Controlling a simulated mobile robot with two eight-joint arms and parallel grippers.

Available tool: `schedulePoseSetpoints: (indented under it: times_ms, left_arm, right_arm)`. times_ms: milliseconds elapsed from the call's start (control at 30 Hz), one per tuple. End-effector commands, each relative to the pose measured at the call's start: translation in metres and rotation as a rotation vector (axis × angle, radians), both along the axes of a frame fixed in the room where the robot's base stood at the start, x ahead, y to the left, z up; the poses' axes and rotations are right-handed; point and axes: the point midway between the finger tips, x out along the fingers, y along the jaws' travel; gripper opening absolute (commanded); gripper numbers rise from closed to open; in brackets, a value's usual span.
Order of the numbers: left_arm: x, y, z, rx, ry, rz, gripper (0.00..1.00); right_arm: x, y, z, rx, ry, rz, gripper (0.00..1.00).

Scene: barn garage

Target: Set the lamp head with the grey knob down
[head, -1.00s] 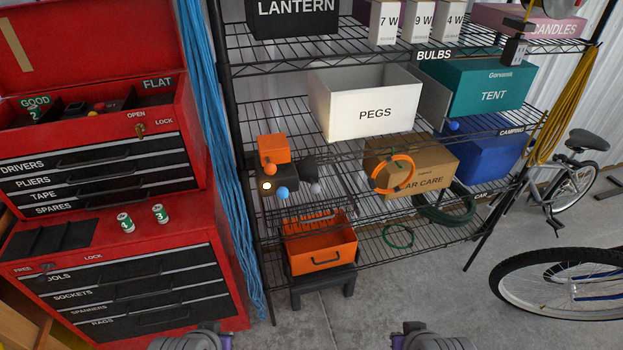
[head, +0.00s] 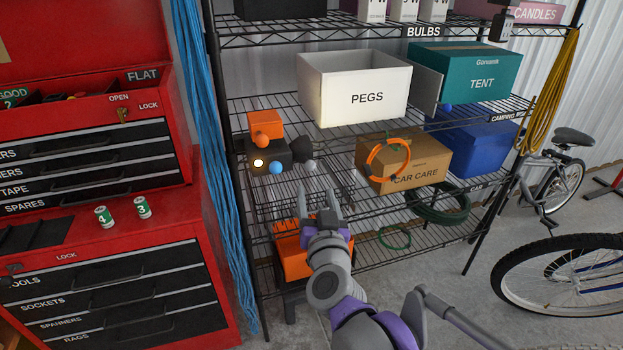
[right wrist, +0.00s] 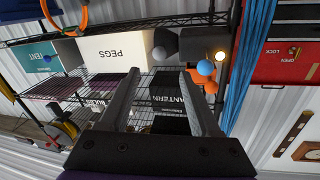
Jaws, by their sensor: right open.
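The lamp head with the grey knob is a dark grey cone (head: 302,146) with a grey ball (head: 311,166) at its lower side. It sits at the right side of a black block (head: 266,155) on the wire shelf; whether it is attached cannot be told. The block also carries a blue ball (head: 275,168), a lit round lamp (head: 258,163) and an orange head with an orange ball (head: 261,139). My right gripper (head: 318,200) is open and empty, below and in front of the grey ball. In the right wrist view the grey ball (right wrist: 158,53) shows beyond the fingertips (right wrist: 160,75).
An orange bin (head: 293,262) stands low behind my right gripper. A PEGS box (head: 370,98) and CAR CARE box (head: 420,180) with an orange ring (head: 390,160) stand to the right. Blue cords (head: 205,150) hang left beside a red tool chest (head: 130,265).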

Motion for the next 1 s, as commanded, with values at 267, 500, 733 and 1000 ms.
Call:
schedulePoseSetpoints:
  times_ms: [267, 500, 733, 1000]
  left_arm:
    - [0.0, 0.0, 0.0, 0.0, 0.0, 0.0, 0.0]
    - [0.0, 0.0, 0.0, 0.0, 0.0, 0.0, 0.0]
    - [0.0, 0.0, 0.0, 0.0, 0.0, 0.0, 0.0]
    - [0.0, 0.0, 0.0, 0.0, 0.0, 0.0, 0.0]
  right_arm:
    - [0.049, 0.005, 0.001, -0.001, 0.0, -0.001, 0.64]
    - [0.087, 0.01, 0.001, -0.002, 0.001, 0.001, 0.64]
    - [0.1, 0.011, 0.001, -0.001, 0.001, 0.001, 0.64]
    - [0.101, 0.011, 0.001, -0.001, 0.0, 0.002, 0.58]
